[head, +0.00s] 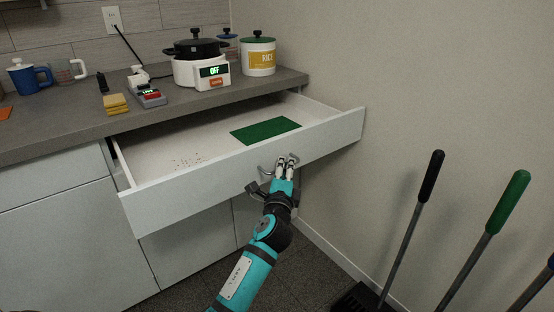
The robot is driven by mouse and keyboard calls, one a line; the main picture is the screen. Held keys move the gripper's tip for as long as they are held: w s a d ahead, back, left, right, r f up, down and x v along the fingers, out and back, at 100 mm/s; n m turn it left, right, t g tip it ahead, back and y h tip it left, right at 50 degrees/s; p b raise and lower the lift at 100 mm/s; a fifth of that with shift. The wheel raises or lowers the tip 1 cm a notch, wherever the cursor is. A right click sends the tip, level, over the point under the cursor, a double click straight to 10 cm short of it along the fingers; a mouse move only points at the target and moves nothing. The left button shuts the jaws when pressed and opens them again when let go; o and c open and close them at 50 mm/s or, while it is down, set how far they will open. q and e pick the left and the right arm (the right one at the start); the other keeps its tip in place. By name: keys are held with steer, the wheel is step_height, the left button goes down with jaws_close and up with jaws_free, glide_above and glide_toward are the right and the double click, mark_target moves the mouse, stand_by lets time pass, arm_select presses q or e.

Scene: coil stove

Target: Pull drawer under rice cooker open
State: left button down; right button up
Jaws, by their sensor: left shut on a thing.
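The white drawer (165,206) under the rice cooker is pulled well out from the counter, and its inside shows. A green mat (265,130) lies in it toward the right, and small dark specks (187,161) lie on its floor toward the left. The rice cooker (192,70), a white base with a black pot on top and a display reading OFF, stands on the counter above. My left gripper (286,163) is at the middle of the drawer front, shut on the metal handle (263,172), which its fingers partly hide. My right gripper is not in view.
A rice canister (258,56), yellow sponges (115,104), a small grey device (150,97) and a blue mug (28,78) stand on the counter. A wall is close on the right, with long-handled tools (408,240) before it. Floor shows below the drawer.

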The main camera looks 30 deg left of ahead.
arm_select(q)
steer(key=s+d, duration=0.4)
steer(key=d, duration=0.7)
steer(key=shift+s+f+b, duration=0.35)
steer(key=shift+b, duration=0.05)
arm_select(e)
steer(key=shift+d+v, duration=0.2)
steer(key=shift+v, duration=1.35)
arm_select(q)
steer(key=c, duration=1.5)
jaws_free()
steer(key=shift+o, duration=0.3)
steer(key=shift+r, duration=0.15)
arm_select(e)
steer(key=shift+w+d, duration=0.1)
arm_select(q)
steer(key=v, duration=0.7)
steer(key=shift+s, duration=0.2)
